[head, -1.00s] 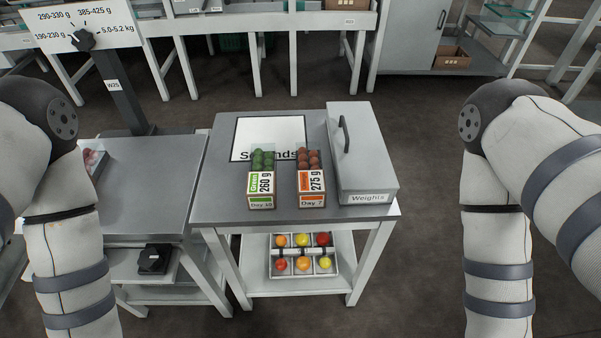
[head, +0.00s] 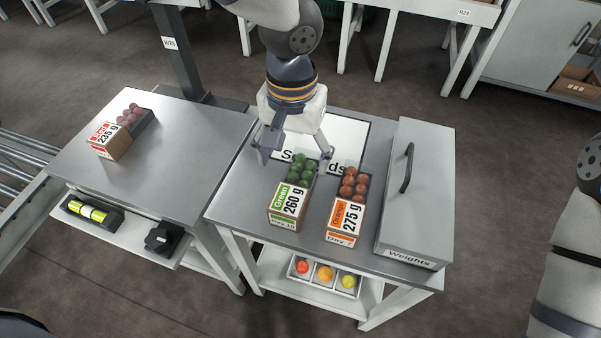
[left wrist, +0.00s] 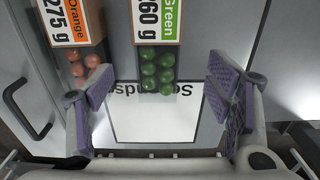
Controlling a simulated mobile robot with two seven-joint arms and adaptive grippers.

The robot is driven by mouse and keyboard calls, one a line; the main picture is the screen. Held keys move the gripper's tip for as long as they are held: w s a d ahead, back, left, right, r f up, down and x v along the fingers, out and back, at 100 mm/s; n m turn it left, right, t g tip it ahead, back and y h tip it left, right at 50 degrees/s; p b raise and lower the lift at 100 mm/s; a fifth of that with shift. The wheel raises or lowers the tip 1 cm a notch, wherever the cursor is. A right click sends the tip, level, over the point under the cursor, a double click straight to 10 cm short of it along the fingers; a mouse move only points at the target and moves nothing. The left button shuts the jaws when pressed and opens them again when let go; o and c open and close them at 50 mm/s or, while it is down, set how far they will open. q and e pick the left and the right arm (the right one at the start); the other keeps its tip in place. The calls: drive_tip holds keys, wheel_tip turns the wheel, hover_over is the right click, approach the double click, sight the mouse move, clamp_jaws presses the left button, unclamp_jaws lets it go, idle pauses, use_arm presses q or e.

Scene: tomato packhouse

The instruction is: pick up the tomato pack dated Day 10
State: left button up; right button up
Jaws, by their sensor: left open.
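The green tomato pack (head: 284,211) stands on the steel table, marked Green 260 g; its small day line looks like Day 10. Beside it on the right is the orange tomato pack (head: 343,219), marked Orange 275 g and Day 7. My left gripper (head: 295,154) is open and empty above the Seconds sheet, just behind the green pack. In the left wrist view the open left gripper (left wrist: 163,98) has its purple-padded fingers apart, with the green tomatoes (left wrist: 157,70) between and beyond them. My right gripper is out of view.
A grey Weights box (head: 416,200) with a handle stands right of the packs. A red 235 g pack (head: 111,140) sits on the left table (head: 180,150). The Seconds sheet (head: 349,139) lies behind the packs. A tray of tomatoes (head: 347,293) is on the shelf below.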

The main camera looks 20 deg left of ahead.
sight(296, 180)
use_arm(q)
wheel_tip(296, 180, down, 8)
drive_tip(key=shift+d+r+b, duration=0.15)
drive_tip(key=shift+b, duration=0.25)
drive_tip(key=shift+f, duration=0.35)
drive_tip(key=c, duration=1.4)
